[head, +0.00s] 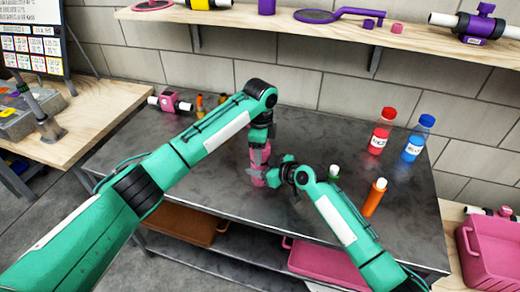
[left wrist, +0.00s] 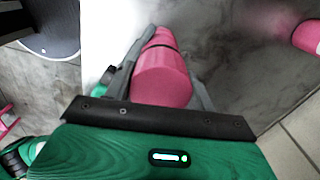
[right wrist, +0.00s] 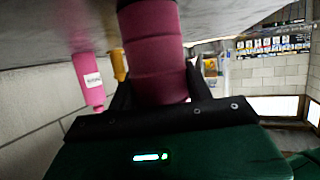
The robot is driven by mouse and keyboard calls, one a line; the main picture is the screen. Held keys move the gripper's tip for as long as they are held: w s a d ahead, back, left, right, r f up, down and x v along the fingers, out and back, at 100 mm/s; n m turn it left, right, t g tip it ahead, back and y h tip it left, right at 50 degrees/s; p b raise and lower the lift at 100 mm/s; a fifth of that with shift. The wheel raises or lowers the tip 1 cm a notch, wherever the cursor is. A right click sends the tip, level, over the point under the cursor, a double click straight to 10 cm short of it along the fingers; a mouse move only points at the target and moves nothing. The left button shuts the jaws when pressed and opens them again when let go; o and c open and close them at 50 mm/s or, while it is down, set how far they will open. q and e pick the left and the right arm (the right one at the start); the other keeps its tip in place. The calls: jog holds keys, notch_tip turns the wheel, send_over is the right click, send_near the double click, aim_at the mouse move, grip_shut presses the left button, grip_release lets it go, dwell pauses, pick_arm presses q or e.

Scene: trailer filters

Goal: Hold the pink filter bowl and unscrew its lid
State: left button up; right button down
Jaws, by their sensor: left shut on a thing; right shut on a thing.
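The pink filter bowl (head: 257,180) is at the middle of the metal table, mostly covered by my grippers. My left gripper (head: 259,157) comes down from above and is shut on the upper part, the lid; the left wrist view shows the rounded pink lid (left wrist: 163,78) between its fingers. My right gripper (head: 268,174) comes in from the right, low, and is shut on the bowl body. The right wrist view shows the banded pink body (right wrist: 155,50) between its fingers. I cannot tell whether the lid has turned or whether the bowl touches the table.
A pink housing with white pipe (head: 170,102) is at the back left. A wooden shelf (head: 345,31) runs above. A pink crate (head: 488,250) is far right.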

pick_arm(q)
jog(key=shift+n, duration=1)
jog(key=o, duration=1.1)
jog(key=shift+r, duration=2.3)
jog(key=shift+c, duration=0.5)
jog(key=m, duration=0.2)
jog(key=r+m, duration=0.1)
jog(key=m, duration=0.3)
jog(key=shift+r, duration=0.4)
jog(key=m, duration=0.2)
jog(key=r+m, duration=0.1)
jog(key=m, duration=0.3)
jog(key=shift+r, duration=0.3)
jog(key=shift+m, duration=0.3)
jog(key=shift+f, duration=4)
